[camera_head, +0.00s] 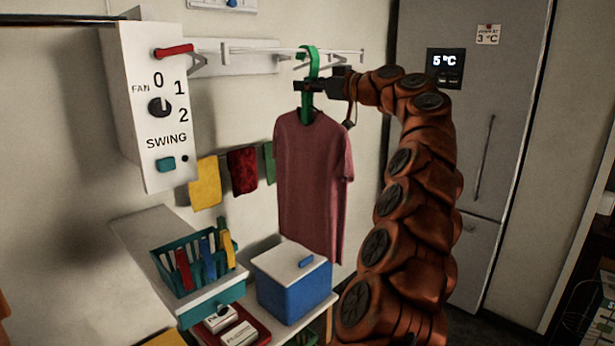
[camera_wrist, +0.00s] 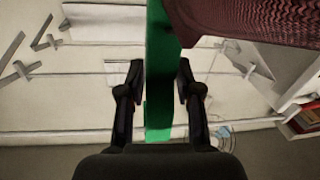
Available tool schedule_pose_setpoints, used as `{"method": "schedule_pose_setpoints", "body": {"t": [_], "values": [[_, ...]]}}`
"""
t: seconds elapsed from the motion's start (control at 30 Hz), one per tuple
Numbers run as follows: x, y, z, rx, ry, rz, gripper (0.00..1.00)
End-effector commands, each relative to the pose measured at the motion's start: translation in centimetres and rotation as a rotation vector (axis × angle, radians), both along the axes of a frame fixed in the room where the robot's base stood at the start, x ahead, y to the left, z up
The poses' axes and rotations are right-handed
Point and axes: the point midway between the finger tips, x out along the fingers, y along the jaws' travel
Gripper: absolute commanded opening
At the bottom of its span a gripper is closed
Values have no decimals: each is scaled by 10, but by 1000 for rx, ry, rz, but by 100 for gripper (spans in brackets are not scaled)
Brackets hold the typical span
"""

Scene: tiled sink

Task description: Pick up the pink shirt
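The pink shirt (camera_head: 312,180) hangs upright on a green hanger (camera_head: 313,62) in the head view. The hanger's hook is at the white rail; I cannot tell whether it rests on it. My gripper (camera_head: 308,86) is at the hanger's neck, just above the shirt's collar. In the wrist view, the green hanger (camera_wrist: 160,75) stands between the two fingers of my gripper (camera_wrist: 161,75). Gaps show beside the hanger, so the fingers look open around it. Part of the shirt (camera_wrist: 250,22) shows at the upper right there.
The white rail (camera_head: 240,49) runs along the wall behind the hanger. A fan control box (camera_head: 160,125) is at left. Below are a teal basket (camera_head: 178,262) and a blue box with white lid (camera_head: 290,300). A grey fridge (camera_head: 470,130) stands at right.

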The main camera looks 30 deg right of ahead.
Motion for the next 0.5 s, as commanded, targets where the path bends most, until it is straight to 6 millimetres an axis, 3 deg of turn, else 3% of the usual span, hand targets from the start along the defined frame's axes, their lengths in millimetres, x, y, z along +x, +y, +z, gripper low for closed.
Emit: {"method": "schedule_pose_setpoints", "body": {"t": [0.3,0.5], "values": [[0,0,0,0,0,0,0],[0,0,0,0,0,0,0]]}}
